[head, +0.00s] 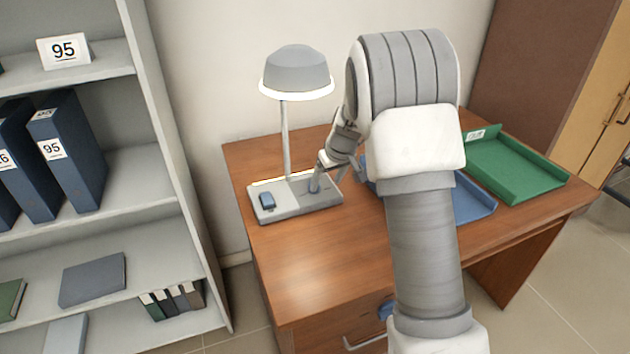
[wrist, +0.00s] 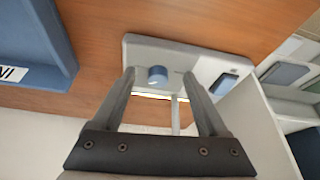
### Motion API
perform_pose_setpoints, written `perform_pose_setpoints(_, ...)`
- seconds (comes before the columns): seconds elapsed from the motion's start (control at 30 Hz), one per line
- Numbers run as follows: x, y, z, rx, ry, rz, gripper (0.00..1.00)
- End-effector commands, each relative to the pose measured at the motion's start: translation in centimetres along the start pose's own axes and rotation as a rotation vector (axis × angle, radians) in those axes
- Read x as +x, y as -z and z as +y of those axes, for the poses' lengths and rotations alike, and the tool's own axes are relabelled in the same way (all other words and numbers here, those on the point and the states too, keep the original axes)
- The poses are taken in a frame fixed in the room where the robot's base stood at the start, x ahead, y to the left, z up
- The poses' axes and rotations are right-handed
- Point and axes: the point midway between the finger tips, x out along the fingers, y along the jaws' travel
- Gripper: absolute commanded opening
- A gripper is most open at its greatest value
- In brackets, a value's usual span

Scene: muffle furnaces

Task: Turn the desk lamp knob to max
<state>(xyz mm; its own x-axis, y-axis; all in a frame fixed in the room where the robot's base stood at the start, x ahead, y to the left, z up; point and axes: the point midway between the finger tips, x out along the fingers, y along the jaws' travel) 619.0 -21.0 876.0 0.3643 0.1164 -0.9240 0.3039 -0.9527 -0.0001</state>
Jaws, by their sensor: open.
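The desk lamp stands at the back left of the desk, with a grey shade (head: 296,72), a thin post (head: 286,140) and a flat grey base (head: 290,208). The shade's lower rim looks bright, and the base's back edge has a pale yellow glow. A blue rocker-like switch (head: 267,200) is at the base's left; it also shows in the wrist view (wrist: 223,84). The round blue knob (wrist: 157,74) appears between my open fingers in the wrist view. My gripper (head: 316,186) is over the base's right part, largely hiding the knob in the head view. Contact cannot be told.
A blue tray (head: 478,203) lies right of the lamp, partly behind my arm, with a green tray (head: 515,170) farther right. A shelf unit (head: 165,130) with binders stands left of the desk (head: 300,270). The desk's front left is clear.

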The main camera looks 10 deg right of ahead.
Motion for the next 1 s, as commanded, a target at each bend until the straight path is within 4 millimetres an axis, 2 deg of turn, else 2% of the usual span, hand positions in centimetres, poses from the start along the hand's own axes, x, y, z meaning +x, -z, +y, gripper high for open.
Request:
perform_pose_setpoints(0.3, 1.9, 4.4, 0.0, -0.003, -0.001, 0.000, 0.77)
perform_pose_setpoints(0.4, 4.0, 4.0, 0.0, 0.000, 0.001, -0.003, 0.77)
perform_pose_setpoints(0.6, 6.2, 4.2, 0.0, 0.000, 0.000, -0.001, 0.77)
perform_pose_setpoints(1.0, 6.7, 4.2, 0.0, 0.000, 0.000, 0.001, 0.75)
